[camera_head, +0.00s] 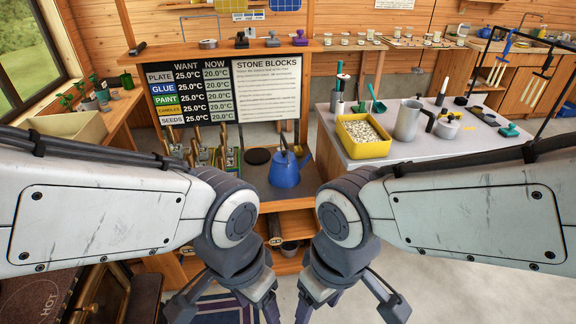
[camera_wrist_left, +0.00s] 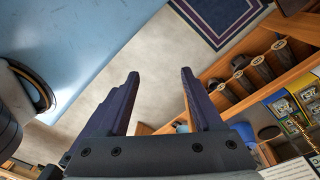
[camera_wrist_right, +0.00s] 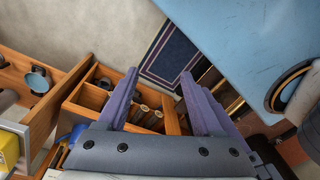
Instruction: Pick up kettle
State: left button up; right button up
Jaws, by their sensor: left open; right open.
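A blue kettle (camera_head: 284,170) with a dark handle stands upright on the grey worktop in the middle of the head view. My left gripper (camera_head: 225,308) and my right gripper (camera_head: 350,308) hang low in front of the bench, nearer to me than the kettle and apart from it. Both are open. In the left wrist view, the left jaws (camera_wrist_left: 160,78) are spread with nothing between them. In the right wrist view, the right jaws (camera_wrist_right: 160,78) are also spread and empty. A blue patch at the left of that view may be the kettle; I cannot tell.
A dark round plate (camera_head: 258,156) lies left of the kettle. On the right table are a yellow bin (camera_head: 362,148) of pale pellets and a grey metal jug (camera_head: 409,120). Open shelves (camera_head: 290,222) lie below the worktop.

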aim_at(287, 175)
jog(key=z, duration=1.05)
jog(key=i, duration=2.05)
jog(key=u, duration=2.5)
